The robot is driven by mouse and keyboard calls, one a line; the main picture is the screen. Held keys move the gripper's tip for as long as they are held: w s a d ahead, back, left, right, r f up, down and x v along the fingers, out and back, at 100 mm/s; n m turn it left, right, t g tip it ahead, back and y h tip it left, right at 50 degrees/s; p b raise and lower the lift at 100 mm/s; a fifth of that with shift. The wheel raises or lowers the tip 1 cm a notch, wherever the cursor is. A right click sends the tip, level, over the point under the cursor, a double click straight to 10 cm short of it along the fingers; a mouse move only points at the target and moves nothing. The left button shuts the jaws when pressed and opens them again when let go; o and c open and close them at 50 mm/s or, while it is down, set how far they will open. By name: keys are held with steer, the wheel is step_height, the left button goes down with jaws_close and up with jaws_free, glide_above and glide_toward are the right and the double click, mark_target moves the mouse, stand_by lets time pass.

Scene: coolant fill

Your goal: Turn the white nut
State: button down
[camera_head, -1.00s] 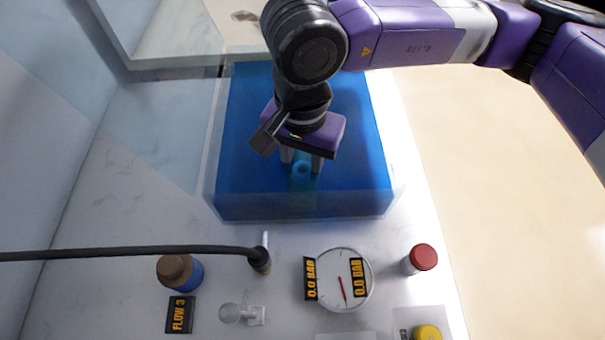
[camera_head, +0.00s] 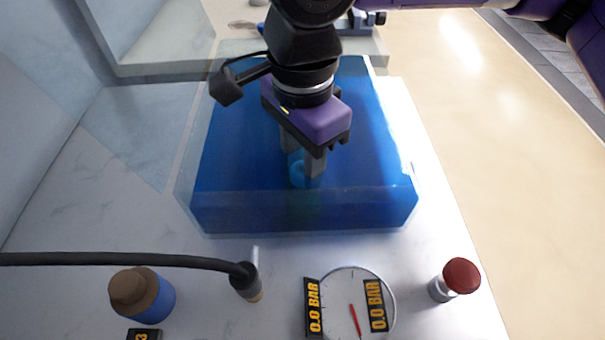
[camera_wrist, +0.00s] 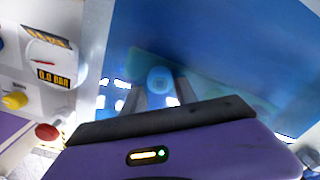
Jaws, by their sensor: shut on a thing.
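A translucent blue tank (camera_head: 225,195) stands on the white counter. A small round ring-shaped piece (camera_head: 298,175) shows within the tank's outline, tinted light blue; it looks like the nut, but no white shows. My gripper (camera_head: 304,168) reaches down over the tank with its fingers around this piece and is shut on it. In the wrist view the round nut (camera_wrist: 160,79) shows between the two finger tips of my gripper (camera_wrist: 155,90). Its lower part and the finger contact are partly hidden.
In front of the tank are a dark hose with a nozzle (camera_head: 246,282), a blue bottle with a brown cap (camera_head: 142,294), a 0.0 BAR gauge (camera_head: 345,305) and a red-capped post (camera_head: 460,277). A yellow knob (camera_wrist: 14,100) shows in the wrist view. Bare floor lies right of the counter.

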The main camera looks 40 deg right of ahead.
steer(key=shift+m+b, duration=0.55)
steer(key=shift+m, duration=0.05)
steer(key=c, duration=1)
jaws_free()
steer(key=shift+o, duration=0.2)
steer(key=shift+d+r+p, duration=0.1)
steer(key=shift+r+p, duration=0.25)
steer(key=shift+r, duration=3.6)
